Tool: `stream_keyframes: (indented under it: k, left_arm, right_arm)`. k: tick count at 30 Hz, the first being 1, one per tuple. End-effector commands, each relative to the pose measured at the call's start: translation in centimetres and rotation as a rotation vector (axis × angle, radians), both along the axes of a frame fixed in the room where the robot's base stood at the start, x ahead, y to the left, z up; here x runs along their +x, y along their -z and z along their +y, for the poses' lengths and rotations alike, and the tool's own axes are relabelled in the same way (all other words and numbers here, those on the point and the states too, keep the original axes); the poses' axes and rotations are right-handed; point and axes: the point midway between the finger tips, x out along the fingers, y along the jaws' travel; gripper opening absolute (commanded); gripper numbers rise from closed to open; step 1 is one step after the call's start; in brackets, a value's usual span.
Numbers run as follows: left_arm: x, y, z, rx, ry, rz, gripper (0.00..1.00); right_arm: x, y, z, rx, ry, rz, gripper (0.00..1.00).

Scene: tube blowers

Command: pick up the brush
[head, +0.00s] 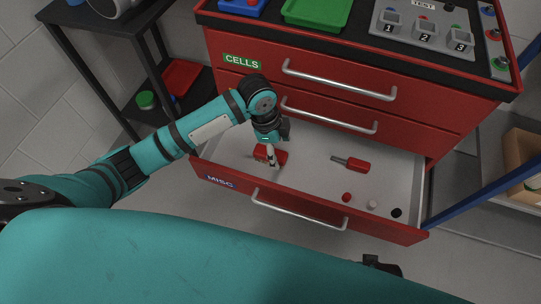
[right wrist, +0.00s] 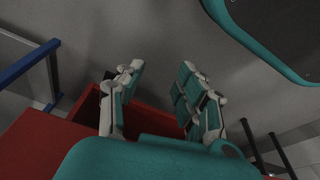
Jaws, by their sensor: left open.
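The lower drawer (head: 314,181), labelled MISC, is pulled out. My left gripper (head: 271,158) is open and points down into its left part, right over a red item (head: 280,156) with a pale edge. This item looks like the brush, but the gripper covers part of it. I cannot tell whether the fingers touch it. Another tool with a red handle (head: 357,165) and a dark grey end lies apart in the middle of the drawer. My right gripper (right wrist: 160,78) is open and empty in the right wrist view.
A red ball (head: 346,197), a white ball (head: 372,204) and a black ball (head: 396,212) lie near the drawer's front right. Shut drawers (head: 330,88) with metal handles are above. A dark shelf (head: 95,45) stands left, and a blue bar (head: 485,192) is at right.

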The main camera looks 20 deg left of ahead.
Motion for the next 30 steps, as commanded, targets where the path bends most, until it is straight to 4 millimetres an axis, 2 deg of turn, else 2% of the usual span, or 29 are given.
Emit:
stream_keyframes:
  k: [1, 4, 8, 11, 16, 24, 30]
  left_arm:
    - [1.8, -0.8, 1.4, 0.032, 0.035, -0.001, 0.7]
    - [3.8, -1.8, 3.3, 0.068, 0.091, 0.014, 0.7]
    - [5.1, -2.7, 4.8, 0.088, 0.124, 0.026, 0.7]
    - [5.5, -2.4, 5.2, 0.093, 0.134, 0.03, 0.7]
    - [5.4, 0.6, 4.8, 0.091, 0.134, 0.032, 0.7]
    - [5.4, 6.4, 4.1, 0.091, 0.132, 0.03, 0.7]
    - [5.4, 8.8, 3.8, 0.091, 0.134, 0.028, 0.7]
  right_arm:
    - [-0.5, 1.4, -0.1, -0.001, -0.001, 0.01, 0.36]
    - [-1.2, 3.4, -0.1, -0.002, -0.003, 0.017, 0.36]
    - [-1.8, 4.7, -0.2, -0.002, -0.004, 0.021, 0.36]
    - [-1.7, 4.9, -0.2, -0.001, -0.004, 0.019, 0.36]
    - [-0.7, 3.2, 0.0, 0.001, -0.002, 0.005, 0.36]
    - [1.0, -1.4, 0.1, 0.002, 0.003, -0.02, 0.36]
    - [1.4, -4.1, 0.1, 0.003, 0.005, -0.032, 0.36]
